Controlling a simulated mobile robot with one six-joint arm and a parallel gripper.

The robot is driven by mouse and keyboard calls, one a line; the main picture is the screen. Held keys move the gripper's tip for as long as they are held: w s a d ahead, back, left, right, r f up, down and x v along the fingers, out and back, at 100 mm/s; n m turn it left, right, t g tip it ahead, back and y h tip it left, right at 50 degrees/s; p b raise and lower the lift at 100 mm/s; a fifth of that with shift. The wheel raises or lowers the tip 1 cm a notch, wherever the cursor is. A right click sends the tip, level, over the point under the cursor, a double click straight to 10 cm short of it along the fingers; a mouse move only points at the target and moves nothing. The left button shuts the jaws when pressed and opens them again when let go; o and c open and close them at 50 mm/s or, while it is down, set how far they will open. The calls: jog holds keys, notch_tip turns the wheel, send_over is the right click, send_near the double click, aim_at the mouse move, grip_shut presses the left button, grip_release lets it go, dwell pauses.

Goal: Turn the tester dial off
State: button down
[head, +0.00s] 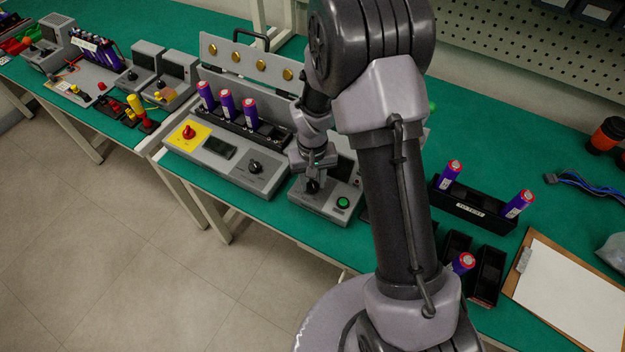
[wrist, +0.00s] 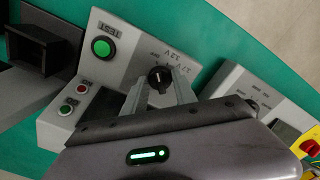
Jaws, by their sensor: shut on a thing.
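The tester (head: 325,208) is a grey box with a sloped front and a green button (head: 343,203), at the bench's front edge in the head view. Its black dial (wrist: 160,77) stands between my two fingers in the wrist view, with printed marks around it. My gripper (head: 313,184) points down over the tester's left part and is shut on the dial; it also shows in the wrist view (wrist: 160,84). The green button (wrist: 102,47) lies left of the dial there. The dial's exact setting is too small to read.
A charger unit (head: 215,155) with purple cells, a red knob and another black dial (head: 254,167) stands close on the left. A black rack (head: 472,212) with purple cells and a clipboard (head: 570,295) lie to the right on the green bench.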

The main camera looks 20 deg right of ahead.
jog(key=c, duration=1)
grip_release()
notch_tip(320, 180, up, 18)
jog(key=p, duration=0.6)
jog(key=shift+f, duration=0.25)
notch_tip(320, 180, up, 10)
jog(key=m+t+b, duration=0.1)
jog(key=t, duration=0.1)
send_over(312, 183)
jog(key=s+a, duration=0.1)
jog(key=s, duration=0.5)
jog(key=s+a+r+m+t+y+b, duration=0.1)
jog(key=s+r+t, duration=0.1)
jog(key=s, duration=0.5)
jog(key=s+a+r+m+t+y+b, duration=0.1)
jog(key=s+r, duration=0.2)
jog(key=s, duration=0.4)
jog(key=shift+s+a+r+m+t, duration=0.15)
jog(key=shift+a+m+t, duration=0.15)
jog(key=shift+a+t, duration=0.1)
